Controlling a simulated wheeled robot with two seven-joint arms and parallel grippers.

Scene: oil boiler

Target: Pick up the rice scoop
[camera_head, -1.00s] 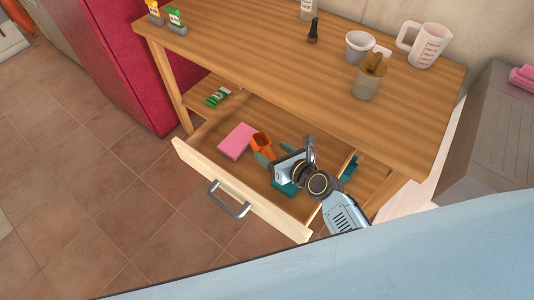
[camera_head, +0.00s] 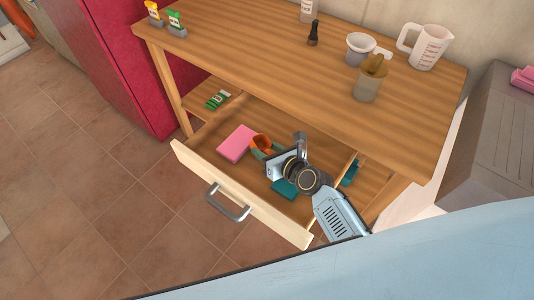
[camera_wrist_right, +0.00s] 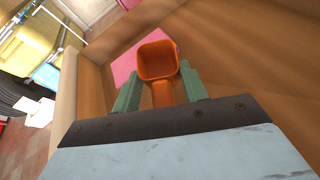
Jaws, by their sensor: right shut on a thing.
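The orange rice scoop (camera_head: 261,142) is in the open wooden drawer (camera_head: 240,191), beside a pink block. My right gripper (camera_head: 264,152) reaches into the drawer with its green fingers around the scoop. In the right wrist view the scoop's square bowl (camera_wrist_right: 158,60) points away from me, and its handle (camera_wrist_right: 162,94) lies between the two green fingers of the right gripper (camera_wrist_right: 160,88). The gripper is shut on the scoop, at the handle. I cannot tell whether the scoop touches the drawer floor. My left gripper is not in view.
A pink block (camera_head: 237,143) lies left of the scoop; a teal item (camera_head: 285,188) lies near the drawer front. The wooden tabletop (camera_head: 250,60) overhangs the back of the drawer. A measuring jug (camera_head: 428,47) and a pot (camera_head: 368,84) stand on it.

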